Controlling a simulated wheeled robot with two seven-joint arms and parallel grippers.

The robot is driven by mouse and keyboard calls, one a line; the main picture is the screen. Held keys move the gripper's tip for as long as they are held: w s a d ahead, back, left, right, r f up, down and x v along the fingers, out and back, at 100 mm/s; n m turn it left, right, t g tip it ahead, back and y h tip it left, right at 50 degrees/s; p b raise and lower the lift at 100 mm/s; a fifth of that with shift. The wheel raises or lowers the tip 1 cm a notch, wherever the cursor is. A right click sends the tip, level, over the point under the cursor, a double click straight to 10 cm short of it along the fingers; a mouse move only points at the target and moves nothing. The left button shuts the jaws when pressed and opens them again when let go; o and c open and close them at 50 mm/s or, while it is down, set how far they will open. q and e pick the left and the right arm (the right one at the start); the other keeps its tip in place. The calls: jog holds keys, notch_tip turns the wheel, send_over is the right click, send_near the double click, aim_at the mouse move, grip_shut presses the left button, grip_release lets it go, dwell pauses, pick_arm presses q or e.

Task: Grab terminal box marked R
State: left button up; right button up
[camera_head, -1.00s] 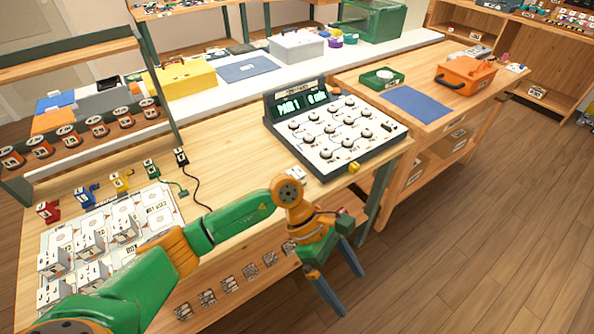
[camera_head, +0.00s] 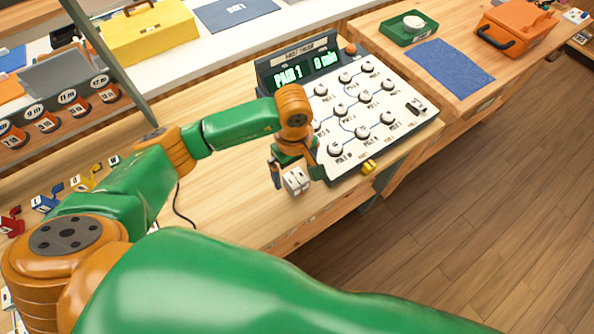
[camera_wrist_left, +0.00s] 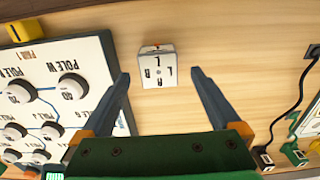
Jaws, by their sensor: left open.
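A small white box (camera_head: 296,181) with dark lettering stands on the wooden bench by the front left corner of the test panel. In the left wrist view the box (camera_wrist_left: 157,69) shows its letters upside down, and I cannot clearly read an R. My left gripper (camera_head: 297,172) is open above the bench, its fingers on either side of the box in the head view. In the left wrist view its fingertips (camera_wrist_left: 161,77) straddle the box with a gap on both sides, not touching it. My right gripper is not in view.
The test panel (camera_head: 365,112) with several white knobs lies close to the right of the gripper. A yellow plug (camera_head: 368,167) sits at its front edge. Coloured connectors (camera_head: 47,199) are at the left. Bare bench lies left of the box.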

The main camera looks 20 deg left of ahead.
aim_at(293, 174)
pick_arm(q)
jog(key=f, duration=0.3)
jog(key=shift+w+a+f, duration=0.15)
jog(key=shift+a+f, duration=0.05)
jog(key=shift+a, duration=0.1)
jog(key=shift+w+f, duration=0.1)
jog(key=shift+w, duration=0.1)
jog(key=shift+s+d, duration=0.1)
jog(key=shift+s, duration=0.1)
jog(key=c, duration=1.2)
jog(key=shift+w, duration=0.15)
jog(key=c, duration=0.3)
